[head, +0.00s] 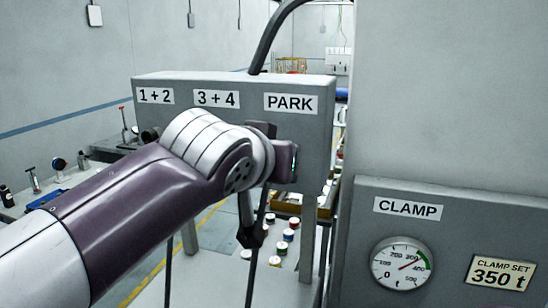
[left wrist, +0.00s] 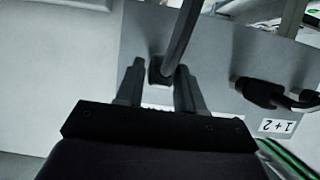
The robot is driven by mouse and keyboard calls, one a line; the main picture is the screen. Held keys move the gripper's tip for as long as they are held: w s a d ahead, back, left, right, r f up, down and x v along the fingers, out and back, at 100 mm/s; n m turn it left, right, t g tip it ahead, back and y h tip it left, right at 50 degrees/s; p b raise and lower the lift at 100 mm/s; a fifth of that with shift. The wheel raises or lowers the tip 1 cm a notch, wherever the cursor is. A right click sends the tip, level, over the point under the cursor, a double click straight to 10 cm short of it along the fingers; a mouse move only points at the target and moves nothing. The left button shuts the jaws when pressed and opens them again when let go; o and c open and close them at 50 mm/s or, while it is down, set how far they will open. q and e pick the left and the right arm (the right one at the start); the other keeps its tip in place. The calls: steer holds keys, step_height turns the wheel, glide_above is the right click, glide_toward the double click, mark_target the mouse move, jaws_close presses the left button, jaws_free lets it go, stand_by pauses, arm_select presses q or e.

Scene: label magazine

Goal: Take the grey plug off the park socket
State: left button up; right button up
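The grey socket panel (head: 235,90) carries the labels 1 + 2, 3 + 4 and PARK (head: 290,103). My left gripper (head: 284,158) is in front of the panel, below the PARK label. My forearm and wrist hide the sockets in the head view. In the left wrist view the picture is upside down, and my left gripper (left wrist: 158,82) has one finger on each side of a grey plug (left wrist: 161,72) at the panel. Its cable leads away past the fingers. I cannot tell whether the fingers press on the plug. My right gripper is not in view.
A black plug (left wrist: 258,92) sits beside the 1 + 2 label in the left wrist view. A thick dark cable (head: 275,35) arches above the panel. The clamp cabinet (head: 360,225) with its gauge stands close at right. Cables hang below my wrist.

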arm_select(q)
jaws_close()
steer(key=shift+s, duration=0.1)
steer(key=shift+s+a+b, duration=0.2)
steer(key=shift+s+b, duration=0.3)
steer(key=shift+s+a+b, duration=0.3)
steer(key=shift+s+b, duration=0.15)
steer(key=shift+s, duration=0.45)
steer(key=shift+s+a+b, duration=0.25)
steer(key=shift+s+b, duration=0.2)
steer(key=shift+s, duration=0.4)
